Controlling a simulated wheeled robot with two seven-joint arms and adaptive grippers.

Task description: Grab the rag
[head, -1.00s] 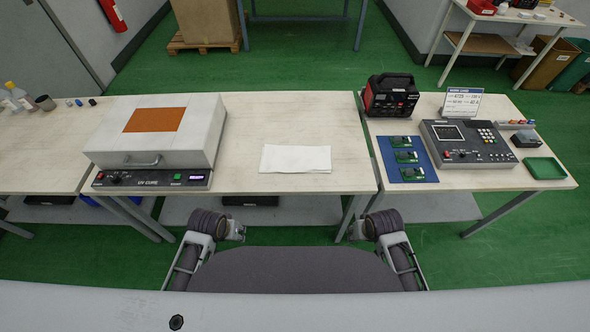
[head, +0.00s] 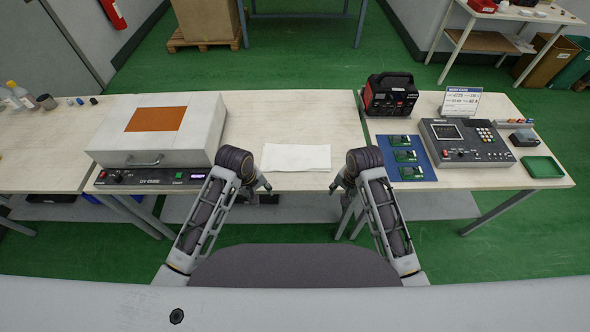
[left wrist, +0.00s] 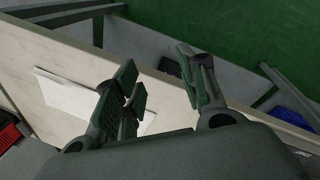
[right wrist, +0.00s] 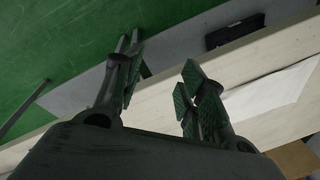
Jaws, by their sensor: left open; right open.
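The white rag (head: 297,158) lies flat and folded on the wooden table near its front edge, in the middle of the head view. It also shows in the left wrist view (left wrist: 68,95), partly hidden behind a finger, and in the right wrist view (right wrist: 272,97). My left gripper (head: 262,188) is open and empty at the table's front edge, to the lower left of the rag. My right gripper (head: 336,188) is open and empty at the lower right of the rag. Neither gripper visibly touches the rag.
A UV cure box (head: 160,135) stands left of the rag. On the right are a blue mat (head: 420,172) with green boards, a black-red device (head: 390,94), a control panel (head: 466,143) and a green tray (head: 541,167). The table behind the rag is clear.

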